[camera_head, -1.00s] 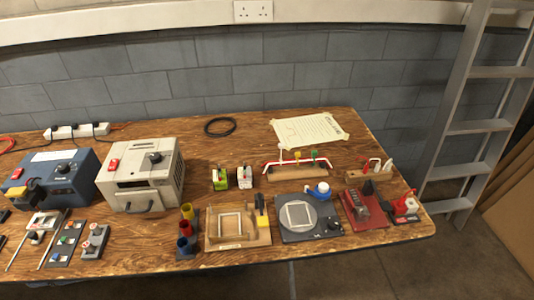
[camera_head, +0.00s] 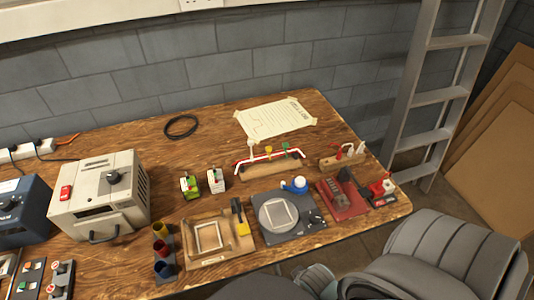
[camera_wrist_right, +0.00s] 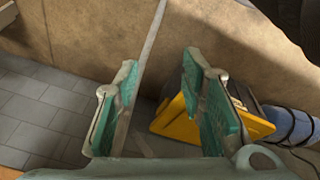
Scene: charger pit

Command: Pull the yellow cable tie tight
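The yellow cable tie (camera_head: 268,149) stands on a red and white cable bundle (camera_head: 243,161) above a wooden block (camera_head: 272,168), toward the back right of the bench. A white tie (camera_head: 250,144) is left of it and a green tie (camera_head: 286,148) is right of it. How tight the yellow tie is cannot be made out. My left gripper is not in view.
The workbench (camera_head: 215,118) also carries a grey box (camera_head: 100,200), a wooden frame fixture (camera_head: 190,250), a dark plate with a round disc (camera_head: 250,222) and a red device (camera_head: 342,200). A ladder (camera_head: 440,95) stands at the right. The wrist view shows a yellow object (camera_wrist_right: 178,122) near the fingers.

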